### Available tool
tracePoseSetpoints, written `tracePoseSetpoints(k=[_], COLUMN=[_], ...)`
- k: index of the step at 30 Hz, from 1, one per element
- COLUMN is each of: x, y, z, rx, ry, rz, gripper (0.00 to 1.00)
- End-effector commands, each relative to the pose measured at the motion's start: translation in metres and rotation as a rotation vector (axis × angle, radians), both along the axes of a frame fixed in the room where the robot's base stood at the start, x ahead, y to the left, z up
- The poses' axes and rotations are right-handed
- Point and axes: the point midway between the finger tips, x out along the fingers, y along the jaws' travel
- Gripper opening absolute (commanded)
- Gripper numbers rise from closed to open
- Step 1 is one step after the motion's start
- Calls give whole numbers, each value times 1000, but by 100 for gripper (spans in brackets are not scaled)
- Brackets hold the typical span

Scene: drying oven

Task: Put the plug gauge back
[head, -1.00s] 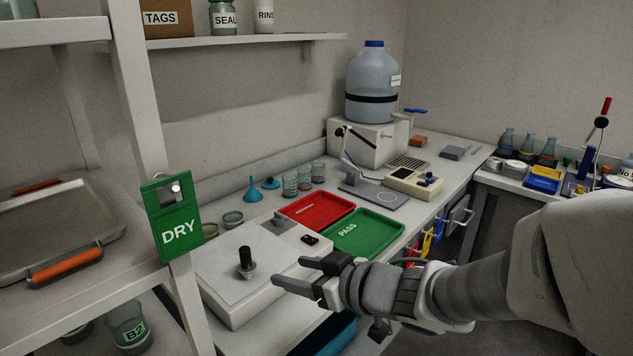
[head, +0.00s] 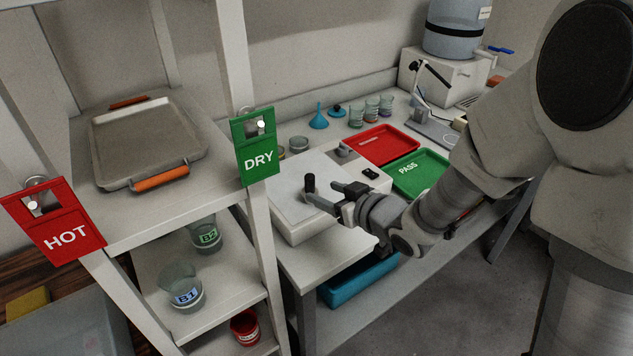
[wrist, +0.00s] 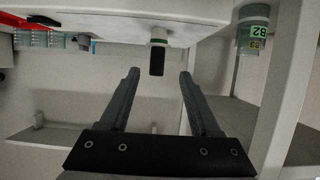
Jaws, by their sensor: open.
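The plug gauge (head: 310,183), with a black handle above a metal part, stands upright on the white box (head: 300,228) at the near end of the bench. It also shows in the wrist view (wrist: 157,58), which is upside down, with its handle between the lines of the fingers. A green band shows near its base there. My gripper (head: 322,192) is open, empty and level, just right of the handle.
A red tray (head: 382,146) and a green PASS tray (head: 420,172) lie beyond the box. A rack post with a green DRY tag (head: 257,148) stands left of it. Beakers (head: 182,289) sit on the rack's lower shelf. A teal bin (head: 358,281) is under the bench.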

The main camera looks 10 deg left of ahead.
Motion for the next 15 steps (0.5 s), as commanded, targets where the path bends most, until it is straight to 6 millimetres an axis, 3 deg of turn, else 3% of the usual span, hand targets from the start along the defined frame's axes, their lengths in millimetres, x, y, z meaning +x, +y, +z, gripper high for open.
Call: tracePoseSetpoints(k=[15], x=[37], y=[38], z=[-25], rx=[-1], ry=[1], rz=[2], gripper=[64])
